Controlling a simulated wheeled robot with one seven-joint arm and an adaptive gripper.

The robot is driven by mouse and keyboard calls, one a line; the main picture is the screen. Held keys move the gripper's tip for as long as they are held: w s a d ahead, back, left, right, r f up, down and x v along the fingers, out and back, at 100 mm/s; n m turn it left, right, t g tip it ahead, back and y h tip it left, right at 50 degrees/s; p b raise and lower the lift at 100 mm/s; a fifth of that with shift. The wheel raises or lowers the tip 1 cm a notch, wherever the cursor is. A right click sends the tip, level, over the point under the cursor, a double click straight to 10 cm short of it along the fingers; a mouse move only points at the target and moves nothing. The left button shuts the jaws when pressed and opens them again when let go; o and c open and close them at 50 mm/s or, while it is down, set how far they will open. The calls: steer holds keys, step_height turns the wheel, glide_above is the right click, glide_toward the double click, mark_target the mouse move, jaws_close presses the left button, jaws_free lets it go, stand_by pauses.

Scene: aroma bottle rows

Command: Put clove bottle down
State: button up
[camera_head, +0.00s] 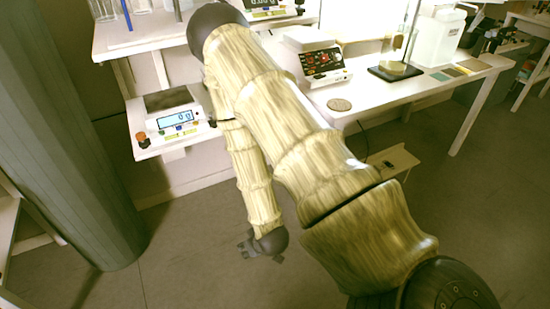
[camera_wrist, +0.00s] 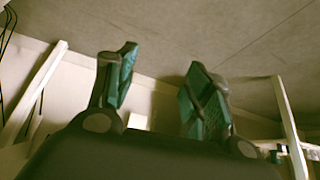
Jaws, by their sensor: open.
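My gripper (camera_wrist: 162,78) shows in the wrist view with its two green-padded fingers apart and nothing between them. In the head view its dark end (camera_head: 265,246) hangs over the bare floor, below the shelf and partly behind my arm. I cannot make out a clove bottle in either view.
A bench (camera_head: 450,84) at the right carries a device with a red display (camera_head: 322,62), a round disc (camera_head: 340,104) and a white container (camera_head: 436,40). A scale (camera_head: 176,121) stands on the lower left shelf. A grey column (camera_head: 75,140) rises at the left. The floor is clear.

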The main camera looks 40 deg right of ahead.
steer(key=s+a+f+g, duration=0.2)
steer(key=s, duration=0.4)
steer(key=s+a+f+g, duration=0.2)
steer(key=s+a, duration=0.1)
steer(key=s, duration=0.4)
steer(key=s+a+f+g, duration=0.2)
steer(key=s, duration=0.5)
steer(key=shift+s+a+f+n+y, duration=0.15)
steer(key=shift+a+f+n+y, duration=0.15)
steer(key=shift+f+y, duration=0.1)
